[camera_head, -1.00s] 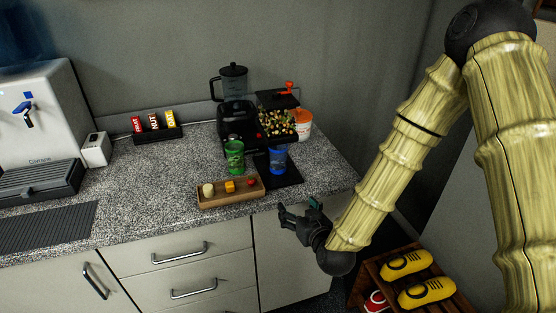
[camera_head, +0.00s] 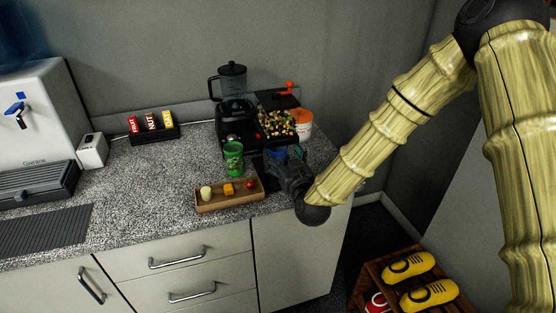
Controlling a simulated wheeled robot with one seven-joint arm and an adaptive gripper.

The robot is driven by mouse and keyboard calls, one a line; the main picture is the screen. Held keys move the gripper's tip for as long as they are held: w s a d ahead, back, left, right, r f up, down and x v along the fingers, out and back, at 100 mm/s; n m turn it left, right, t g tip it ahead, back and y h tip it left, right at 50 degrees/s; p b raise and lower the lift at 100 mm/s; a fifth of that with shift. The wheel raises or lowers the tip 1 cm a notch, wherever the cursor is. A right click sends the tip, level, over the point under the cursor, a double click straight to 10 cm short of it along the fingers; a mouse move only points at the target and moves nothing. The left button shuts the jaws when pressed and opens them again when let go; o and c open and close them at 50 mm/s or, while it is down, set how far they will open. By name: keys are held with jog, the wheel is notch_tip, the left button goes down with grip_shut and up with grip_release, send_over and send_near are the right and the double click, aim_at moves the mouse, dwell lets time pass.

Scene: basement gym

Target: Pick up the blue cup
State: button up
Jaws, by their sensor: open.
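The blue cup (camera_head: 278,155) stands on a dark mat near the right front of the speckled counter. Only its upper part shows, because my gripper (camera_head: 284,164) is in front of it and hides the rest. My gripper is open at the cup, with its fingers pointing to the back left. I cannot tell whether the cup lies between the fingers or whether they touch it.
A wooden tray (camera_head: 230,203) with small items lies in front. Behind are a black blender (camera_head: 233,105), a box of colourful pieces (camera_head: 277,124) and a white-and-orange tub (camera_head: 303,124). The counter's left middle is clear.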

jog(key=shift+p+x, duration=0.55)
jog(key=shift+x, duration=1.5)
jog(key=shift+r, duration=0.15)
jog(key=c, duration=1.3)
jog(key=shift+r+b, duration=0.25)
jog(key=shift+b, duration=0.2)
